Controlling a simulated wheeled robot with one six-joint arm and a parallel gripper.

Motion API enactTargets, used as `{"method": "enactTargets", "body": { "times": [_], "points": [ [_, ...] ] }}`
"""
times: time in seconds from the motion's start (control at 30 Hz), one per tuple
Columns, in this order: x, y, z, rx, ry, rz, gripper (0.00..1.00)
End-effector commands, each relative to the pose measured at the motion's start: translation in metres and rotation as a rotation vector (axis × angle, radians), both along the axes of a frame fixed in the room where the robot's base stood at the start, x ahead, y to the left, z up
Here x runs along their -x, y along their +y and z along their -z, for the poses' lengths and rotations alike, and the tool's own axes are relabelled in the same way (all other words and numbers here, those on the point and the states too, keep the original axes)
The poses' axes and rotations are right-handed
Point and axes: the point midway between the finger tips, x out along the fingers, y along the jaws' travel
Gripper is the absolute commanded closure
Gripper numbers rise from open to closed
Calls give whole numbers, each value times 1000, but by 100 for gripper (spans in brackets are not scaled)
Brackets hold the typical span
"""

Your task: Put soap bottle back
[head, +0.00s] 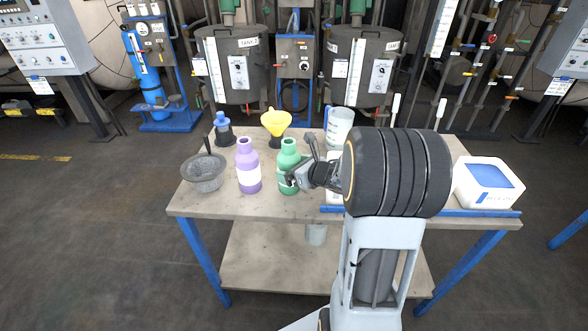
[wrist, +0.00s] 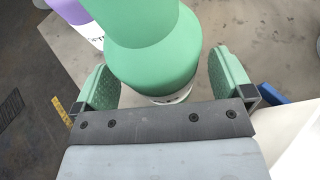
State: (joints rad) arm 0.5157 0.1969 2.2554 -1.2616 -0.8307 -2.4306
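A green bottle (head: 288,168) with a white label stands upright on the table, left of my arm. A purple bottle (head: 247,167) with a white label stands just left of it. Which one is the soap bottle I cannot tell; the labels are unreadable. My gripper (head: 294,179) is at the green bottle's right side. In the wrist view my gripper (wrist: 162,75) is open, with one finger on each side of the green bottle (wrist: 152,62). A gap shows at the right finger; contact at the left is unclear. The purple bottle (wrist: 75,12) shows at the top left.
On the table (head: 200,207) are a grey mortar-like bowl (head: 204,176), a blue-topped dark bottle (head: 223,130), a yellow funnel (head: 276,123) and a clear jug (head: 338,128). A white box (head: 488,184) stands at right. My arm hides the table's middle right.

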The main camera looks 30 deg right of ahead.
Motion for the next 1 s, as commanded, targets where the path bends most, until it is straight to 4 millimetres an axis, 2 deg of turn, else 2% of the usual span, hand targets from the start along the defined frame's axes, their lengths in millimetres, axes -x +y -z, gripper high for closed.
{"method": "enactTargets", "body": {
  "times": [0.37,0.8,1.0],
  "points": [
    [2,-1,-6,0,0,1,0],
    [73,-28,-35,2,-3,4,0],
    [95,-35,-44,1,-1,4,0]
  ]
}}
